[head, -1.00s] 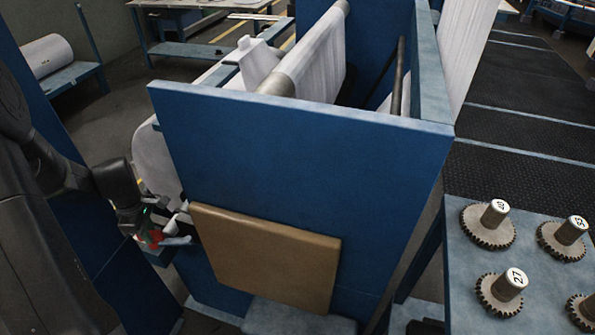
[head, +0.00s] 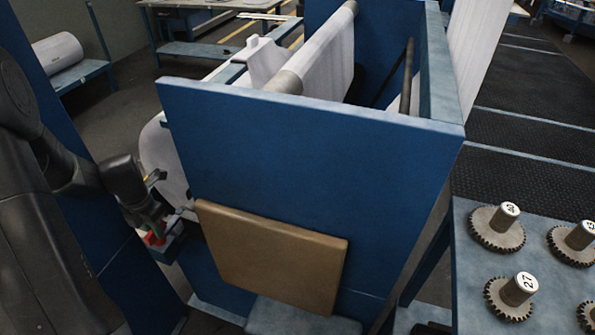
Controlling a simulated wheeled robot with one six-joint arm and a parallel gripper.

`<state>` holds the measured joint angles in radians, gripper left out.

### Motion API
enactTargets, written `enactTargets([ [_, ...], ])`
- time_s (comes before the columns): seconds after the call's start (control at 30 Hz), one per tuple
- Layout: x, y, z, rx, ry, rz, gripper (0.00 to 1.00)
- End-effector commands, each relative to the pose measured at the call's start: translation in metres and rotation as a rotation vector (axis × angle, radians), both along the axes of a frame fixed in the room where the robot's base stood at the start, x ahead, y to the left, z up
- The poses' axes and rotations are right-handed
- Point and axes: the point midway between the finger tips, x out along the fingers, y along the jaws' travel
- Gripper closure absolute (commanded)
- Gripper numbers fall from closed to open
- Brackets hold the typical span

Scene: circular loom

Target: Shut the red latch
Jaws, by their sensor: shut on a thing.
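The red latch (head: 154,239) shows as a small red piece at the left edge of the blue loom panel (head: 310,160), low down beside the tan cover (head: 272,262). My gripper (head: 156,226) reaches in from the left and is right at the red latch, with its fingers small and dark in the view. It appears shut on the red latch. The fingertips and the latch's far side are partly hidden, so its exact angle cannot be told.
The tan cover stands out from the blue panel just right of my gripper. A table with numbered gears (head: 497,229) stands at the right. A white fabric roll (head: 57,50) lies on a rack at the far left.

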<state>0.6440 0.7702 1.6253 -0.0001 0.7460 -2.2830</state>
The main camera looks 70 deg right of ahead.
Motion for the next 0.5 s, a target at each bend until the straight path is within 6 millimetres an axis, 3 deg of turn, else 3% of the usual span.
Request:
enactTargets([
  [0.07,0.0002,-0.0002,0.0003,-0.001,-0.001,0.015,1.0],
  [0.1,0.0002,-0.0002,0.0003,-0.001,-0.001,0.015,0.78],
  [0.2,0.0002,-0.0002,0.0003,0.0,-0.001,0.013,0.62],
  [0.5,0.0001,-0.0001,0.0025,0.0,0.0,0.011,0.62],
])
